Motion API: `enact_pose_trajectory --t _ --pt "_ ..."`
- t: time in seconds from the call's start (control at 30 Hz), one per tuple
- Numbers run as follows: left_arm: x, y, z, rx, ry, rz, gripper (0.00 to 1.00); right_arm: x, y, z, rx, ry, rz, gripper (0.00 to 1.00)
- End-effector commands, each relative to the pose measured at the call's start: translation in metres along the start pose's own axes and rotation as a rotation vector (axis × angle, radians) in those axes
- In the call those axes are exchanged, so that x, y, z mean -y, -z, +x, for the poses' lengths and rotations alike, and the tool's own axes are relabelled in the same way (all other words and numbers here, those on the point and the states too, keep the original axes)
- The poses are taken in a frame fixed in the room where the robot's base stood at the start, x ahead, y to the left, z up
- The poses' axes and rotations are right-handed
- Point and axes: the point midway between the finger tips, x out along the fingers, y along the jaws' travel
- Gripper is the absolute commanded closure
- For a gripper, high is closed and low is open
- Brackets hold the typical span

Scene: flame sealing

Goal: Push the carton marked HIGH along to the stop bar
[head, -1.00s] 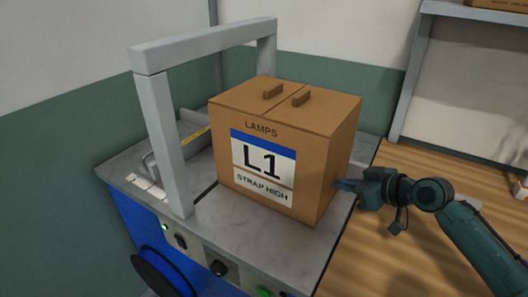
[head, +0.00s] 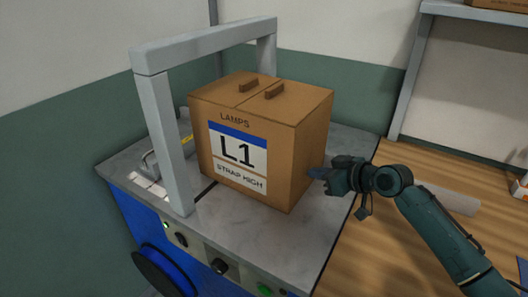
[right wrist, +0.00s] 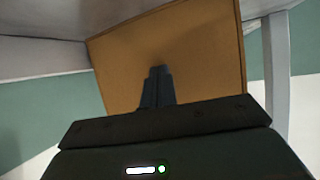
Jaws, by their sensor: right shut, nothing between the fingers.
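The carton (head: 262,140) is brown, with a label reading L1, STRAP HIGH and the word LAMPS above it. It stands upright on the grey machine top, its left part at the opening of the grey arch (head: 165,130). My right gripper (head: 316,174) is shut and empty, its fingertips at the carton's right side. In the right wrist view the shut fingers (right wrist: 157,85) point at the carton's brown face (right wrist: 190,60); contact looks likely. The stop bar (head: 150,165) appears to be the grey metal piece beyond the arch, partly hidden. My left gripper is not in view.
The grey machine top (head: 310,225) is bare in front of and right of the carton. Knobs and a green button (head: 264,289) line its blue front. A wooden table (head: 410,240) lies to the right, with a pale roll (head: 452,201) on it.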

Motion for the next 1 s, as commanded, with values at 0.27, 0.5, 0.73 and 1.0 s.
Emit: enact_pose_trajectory --t 0.27,0.5,0.73,1.0 --pt "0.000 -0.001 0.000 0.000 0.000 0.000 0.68 0.005 0.010 0.017 -0.002 0.001 -0.001 1.00" --pt "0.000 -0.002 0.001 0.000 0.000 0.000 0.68 0.009 0.017 0.032 -0.002 0.001 0.000 1.00" --pt "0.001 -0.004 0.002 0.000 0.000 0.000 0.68 0.014 0.024 0.046 -0.002 0.001 -0.001 1.00" --pt "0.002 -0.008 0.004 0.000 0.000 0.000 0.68 0.018 0.032 0.062 -0.002 0.000 0.000 1.00"
